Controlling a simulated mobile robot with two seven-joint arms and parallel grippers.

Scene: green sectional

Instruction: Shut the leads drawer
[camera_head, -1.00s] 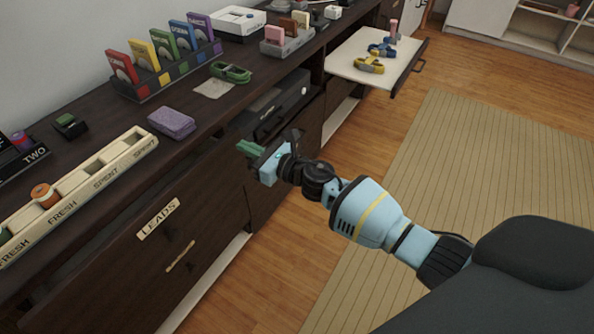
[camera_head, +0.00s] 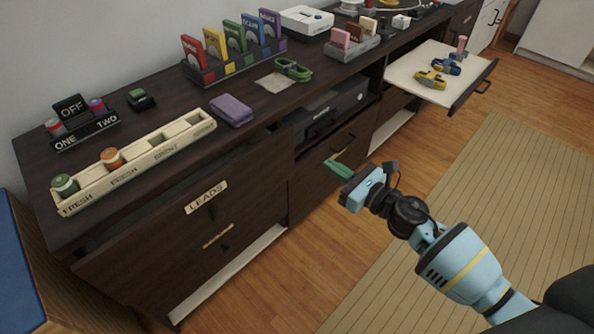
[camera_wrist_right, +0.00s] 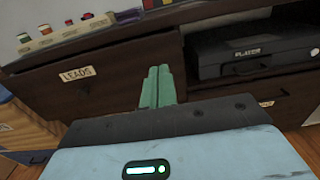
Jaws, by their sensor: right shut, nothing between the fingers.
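The drawer front also shows at the left of the right wrist view (camera_wrist_right: 105,85). My right gripper (camera_head: 338,168) has its green fingers shut and empty. It hangs in front of the cabinet, right of the leads drawer and apart from it. Its fingertips (camera_wrist_right: 158,75) point towards the cabinet. My left gripper is not in view.
A black player (camera_head: 335,105) sits in an open bay. A pale pull-out shelf (camera_head: 420,72) sticks out at right. Floor in front is clear.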

